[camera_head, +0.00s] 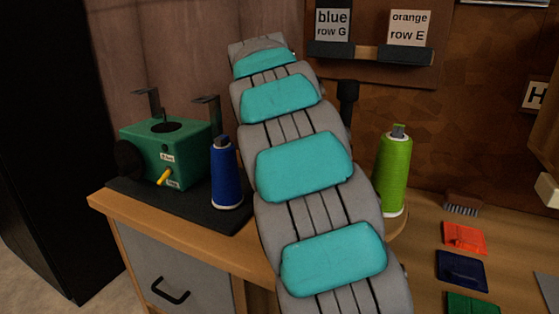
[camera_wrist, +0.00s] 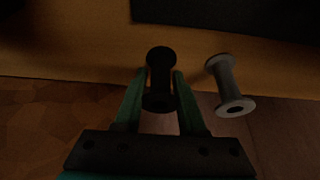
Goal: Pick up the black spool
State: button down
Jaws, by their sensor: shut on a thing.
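In the wrist view the black spool (camera_wrist: 160,80) stands out dark between the two green fingers of my gripper (camera_wrist: 160,74). The fingers are shut on its sides, one on the left and one on the right. The spool is close to a wooden edge; the dim light hides whether it touches the wood. In the head view my grey and teal arm crosses the middle, and the gripper and black spool cannot be made out there.
A grey spool (camera_wrist: 230,85) is just right of the black one. In the head view, a green machine (camera_head: 165,150) and blue thread cone (camera_head: 226,175) are left of my arm. A lime cone (camera_head: 393,175) is right. Colored squares (camera_head: 464,238) lie on the bench.

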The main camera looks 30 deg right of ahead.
jog(key=shift+r, duration=0.2)
notch_tip(320, 180, up, 10)
jog(key=shift+f, duration=0.2)
dwell(0.6)
dwell(0.4)
jog(key=shift+f, duration=0.15)
jog(key=shift+f, duration=4.85)
jog(key=shift+v, duration=1.2)
jog(key=shift+f, duration=0.1)
